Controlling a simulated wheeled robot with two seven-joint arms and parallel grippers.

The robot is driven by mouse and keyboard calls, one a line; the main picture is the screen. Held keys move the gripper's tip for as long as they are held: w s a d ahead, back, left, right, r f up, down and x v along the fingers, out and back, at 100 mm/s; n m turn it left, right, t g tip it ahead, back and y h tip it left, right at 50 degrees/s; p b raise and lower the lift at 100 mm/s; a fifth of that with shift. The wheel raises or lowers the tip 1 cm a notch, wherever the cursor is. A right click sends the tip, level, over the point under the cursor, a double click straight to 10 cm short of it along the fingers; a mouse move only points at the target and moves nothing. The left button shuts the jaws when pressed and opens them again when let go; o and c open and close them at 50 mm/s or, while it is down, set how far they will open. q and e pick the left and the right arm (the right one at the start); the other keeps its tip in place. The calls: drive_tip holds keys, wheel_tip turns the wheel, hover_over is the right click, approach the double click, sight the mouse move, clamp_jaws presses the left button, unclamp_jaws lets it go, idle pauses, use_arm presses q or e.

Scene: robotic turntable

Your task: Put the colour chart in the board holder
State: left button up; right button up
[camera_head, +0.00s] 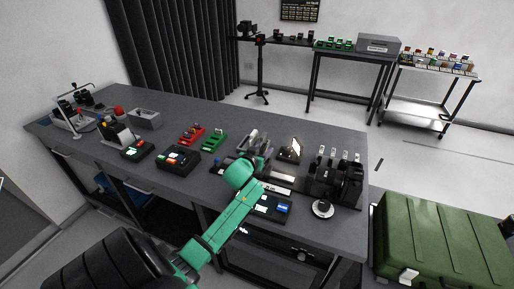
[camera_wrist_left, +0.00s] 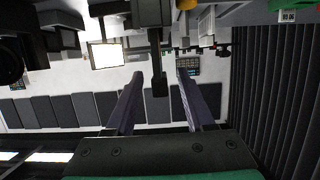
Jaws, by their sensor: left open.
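My left gripper (camera_head: 258,152) is over the right half of the grey table, near several small grey and black items. In the left wrist view its two fingers (camera_wrist_left: 160,76) are apart. A dark bar with a thicker end (camera_wrist_left: 158,82) shows between them in the picture; I cannot tell its depth, and nothing is clearly clamped. I cannot pick out the colour chart or the board holder for certain. A small framed panel with a bright face (camera_head: 291,150) stands upright right of the gripper; a similar bright panel (camera_wrist_left: 107,55) shows in the wrist view. My right gripper is not in view.
Black upright equipment (camera_head: 340,180) and a white cup on a saucer (camera_head: 322,208) stand at the table's right end. Red (camera_head: 192,136) and green (camera_head: 213,140) trays and a black tray (camera_head: 177,159) lie left of the gripper. A green case (camera_head: 440,240) stands right of the table.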

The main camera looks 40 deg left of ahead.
use_arm(q)
drive_tip(key=b+v, duration=0.1)
drive_tip(key=v, duration=1.3)
